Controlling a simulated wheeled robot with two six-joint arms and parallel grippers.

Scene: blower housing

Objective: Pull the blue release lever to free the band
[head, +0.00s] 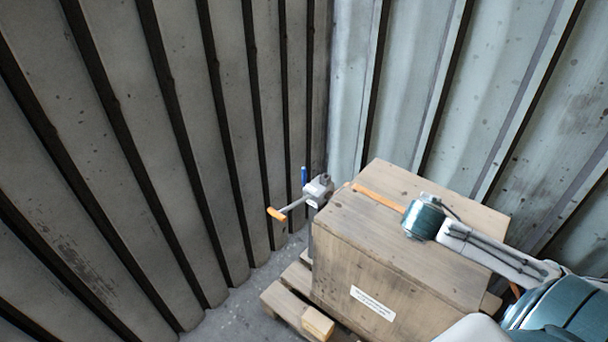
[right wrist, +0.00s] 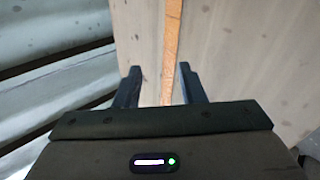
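The blue release lever (head: 304,176) stands upright on a grey tensioner (head: 319,189) at the left back edge of the wooden crate. A crank with an orange grip (head: 277,214) sticks out to the left of the tensioner. The orange band (head: 378,196) runs from near the tensioner across the crate top. My right gripper (right wrist: 158,69) is open above the crate, and its fingers straddle the band (right wrist: 171,50) in the right wrist view; contact cannot be told. In the head view my right wrist hides part of the band. My left gripper is not in view.
The wooden crate (head: 365,255) sits on a pallet (head: 288,300), with a white label (head: 372,303) on its front. Corrugated walls (head: 130,130) meet in a corner close behind it. A strip of bare floor (head: 232,310) lies left of the pallet.

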